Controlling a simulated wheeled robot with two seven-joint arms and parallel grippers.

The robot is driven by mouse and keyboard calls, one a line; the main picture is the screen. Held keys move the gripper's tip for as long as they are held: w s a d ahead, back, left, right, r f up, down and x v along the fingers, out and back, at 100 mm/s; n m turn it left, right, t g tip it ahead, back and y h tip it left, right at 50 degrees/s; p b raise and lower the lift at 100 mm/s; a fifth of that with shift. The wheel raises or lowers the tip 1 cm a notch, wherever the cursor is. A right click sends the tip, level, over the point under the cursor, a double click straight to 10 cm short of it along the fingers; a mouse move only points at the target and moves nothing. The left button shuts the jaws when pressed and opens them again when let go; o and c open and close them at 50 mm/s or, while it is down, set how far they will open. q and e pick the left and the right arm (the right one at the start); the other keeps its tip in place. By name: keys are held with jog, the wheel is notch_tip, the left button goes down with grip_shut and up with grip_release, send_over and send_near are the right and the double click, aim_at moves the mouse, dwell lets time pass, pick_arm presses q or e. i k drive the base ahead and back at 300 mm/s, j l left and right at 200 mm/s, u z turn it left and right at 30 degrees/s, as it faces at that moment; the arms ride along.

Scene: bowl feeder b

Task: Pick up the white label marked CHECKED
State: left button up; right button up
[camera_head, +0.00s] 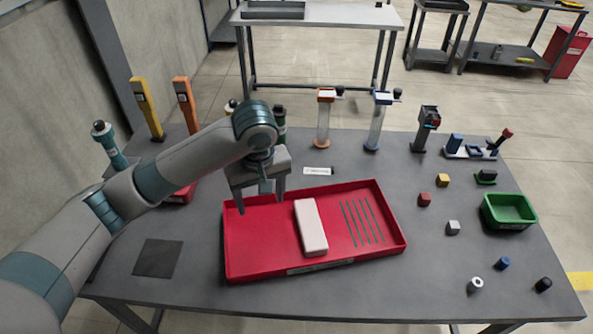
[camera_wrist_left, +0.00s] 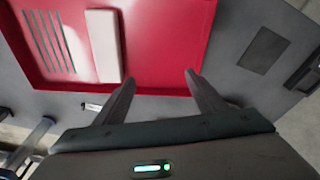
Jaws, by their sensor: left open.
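A small white label (camera_head: 318,171) lies on the grey table just behind the red tray (camera_head: 262,262); its print is too small to read. In the left wrist view the label (camera_wrist_left: 93,107) lies on the table just outside the tray wall, left of the left finger. My left gripper (camera_head: 261,203) is open and empty, pointing down over the tray's back left part, to the left of the label and apart from it. Its spread fingers also show in the left wrist view (camera_wrist_left: 159,77). My right gripper is not in view.
The tray holds a pale block (camera_head: 311,228) and several thin rods (camera_head: 362,222). Orange (camera_head: 325,118) and blue (camera_head: 377,122) dispensers stand behind the label. A green bin (camera_head: 509,212) and small cubes are at right. A dark mat (camera_head: 158,258) lies at front left.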

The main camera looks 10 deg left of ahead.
aim_at(306, 170)
jog(key=i+l+z, duration=0.15)
jog(key=z, duration=0.3)
jog(key=i+z, duration=0.35)
jog(key=z, duration=0.15)
